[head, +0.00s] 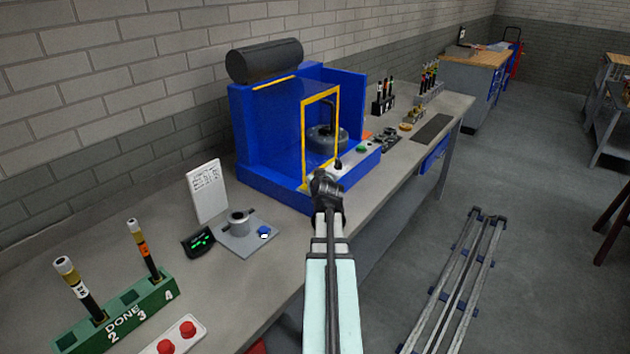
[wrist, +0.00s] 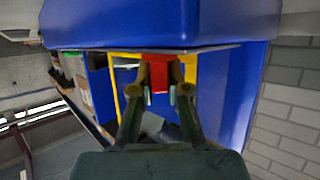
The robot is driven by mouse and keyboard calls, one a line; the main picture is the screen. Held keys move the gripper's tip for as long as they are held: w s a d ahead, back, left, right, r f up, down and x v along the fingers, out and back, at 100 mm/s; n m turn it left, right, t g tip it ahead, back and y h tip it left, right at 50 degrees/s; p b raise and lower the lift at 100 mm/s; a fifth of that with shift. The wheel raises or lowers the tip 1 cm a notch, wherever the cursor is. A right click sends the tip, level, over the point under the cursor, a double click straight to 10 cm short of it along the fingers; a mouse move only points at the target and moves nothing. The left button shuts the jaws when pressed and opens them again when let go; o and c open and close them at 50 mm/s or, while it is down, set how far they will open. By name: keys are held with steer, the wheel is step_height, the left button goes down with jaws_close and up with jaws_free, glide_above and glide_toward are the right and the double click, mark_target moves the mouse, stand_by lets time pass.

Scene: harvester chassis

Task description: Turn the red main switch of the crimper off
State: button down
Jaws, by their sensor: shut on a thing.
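The blue crimper (head: 275,125) stands on the bench with a yellow-framed opening and a black cylinder on top. My gripper (head: 326,188) is at its front right edge, by the light control strip. In the wrist view, my gripper (wrist: 160,92) has its two fingers close together on the red switch (wrist: 158,70), against the crimper's blue and yellow front. The fingertips hide part of the switch, so I cannot tell its turned position. The switch is hidden behind my gripper in the head view.
A green button (head: 362,149) sits on the crimper's front strip, right of my gripper. A green DONE rack (head: 118,318) with two marked rods and a panel with red buttons (head: 177,337) are at the front left. A grey fixture (head: 240,232) stands left of my arm. The floor on the right holds a metal rail frame (head: 462,275).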

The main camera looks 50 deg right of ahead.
steer(key=n+y+b, duration=0.1)
steer(key=b, duration=0.2)
steer(key=n+t+y+b, duration=0.1)
steer(key=b, duration=0.2)
steer(key=f+n+t+y+b, duration=0.1)
steer(key=b, duration=0.2)
steer(key=shift+d+n, duration=0.25)
steer(key=shift+n, duration=0.05)
steer(key=n+y+b, duration=0.1)
steer(key=b, duration=0.1)
steer(key=n+t+y+b, duration=0.1)
steer(key=y+b, duration=0.1)
steer(key=n+y+b, duration=0.1)
steer(key=b, duration=0.1)
steer(key=shift+r+n+t+y, duration=0.25)
steer(key=shift+n+t+y, duration=0.05)
steer(key=shift+n+y, duration=0.1)
steer(key=shift+a+r+n+y+b, duration=0.1)
steer(key=shift+a+n+y+b, duration=0.1)
steer(key=shift+n+y+b, duration=0.45)
steer(key=shift+a, duration=0.1)
steer(key=c, duration=1.2)
jaws_free()
steer(key=shift+o, duration=0.2)
steer(key=shift+s+r, duration=0.1)
steer(key=v, duration=1.1)
steer(key=shift+s, duration=0.4)
